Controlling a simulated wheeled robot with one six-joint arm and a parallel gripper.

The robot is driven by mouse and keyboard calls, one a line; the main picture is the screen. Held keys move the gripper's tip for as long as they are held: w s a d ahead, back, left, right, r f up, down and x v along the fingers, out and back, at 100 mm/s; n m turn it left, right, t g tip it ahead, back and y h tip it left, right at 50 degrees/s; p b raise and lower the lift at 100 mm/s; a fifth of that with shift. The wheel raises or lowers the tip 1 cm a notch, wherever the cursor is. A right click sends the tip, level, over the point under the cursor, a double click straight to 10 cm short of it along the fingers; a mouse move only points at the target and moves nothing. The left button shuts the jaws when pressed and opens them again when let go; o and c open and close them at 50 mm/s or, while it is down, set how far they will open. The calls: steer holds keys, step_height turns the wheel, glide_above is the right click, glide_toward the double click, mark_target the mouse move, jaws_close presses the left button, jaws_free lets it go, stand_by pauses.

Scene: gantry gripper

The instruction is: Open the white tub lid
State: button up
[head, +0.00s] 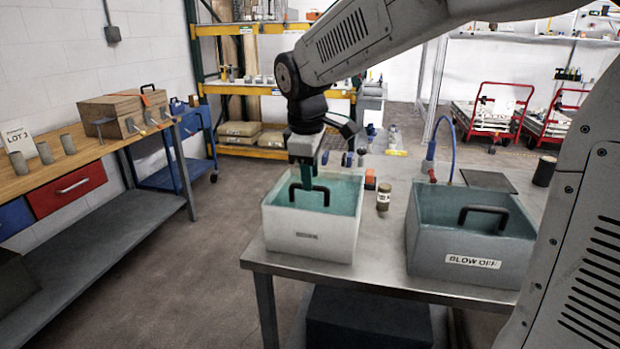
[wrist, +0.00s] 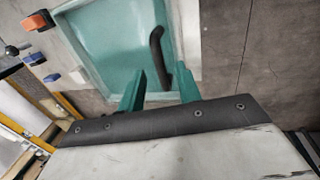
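The white tub (head: 310,239) stands on the near left part of the metal table. Its teal lid (head: 344,188) lies across the top and carries a black arched handle (head: 293,194). My gripper (head: 313,181) is above the lid at the handle, pointing down. In the wrist view, the two teal fingers of my gripper (wrist: 160,80) are apart. The black handle (wrist: 157,48) runs away from the gap between them, its near end showing in that gap. The fingers do not appear closed on it. How far the tips are above the lid is hard to tell.
A grey tub (head: 430,256) marked BLOW OFF, also with a black handle, stands to the right on the metal table (head: 383,232). A small jar (head: 383,197) and an orange block (head: 370,179) sit between the tubs. A wooden workbench (head: 75,160) is at the left.

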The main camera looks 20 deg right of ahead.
steer(key=shift+w+d+f, duration=0.1)
steer(key=shift+f, duration=0.7)
jaws_close()
steer(key=shift+r, duration=0.1)
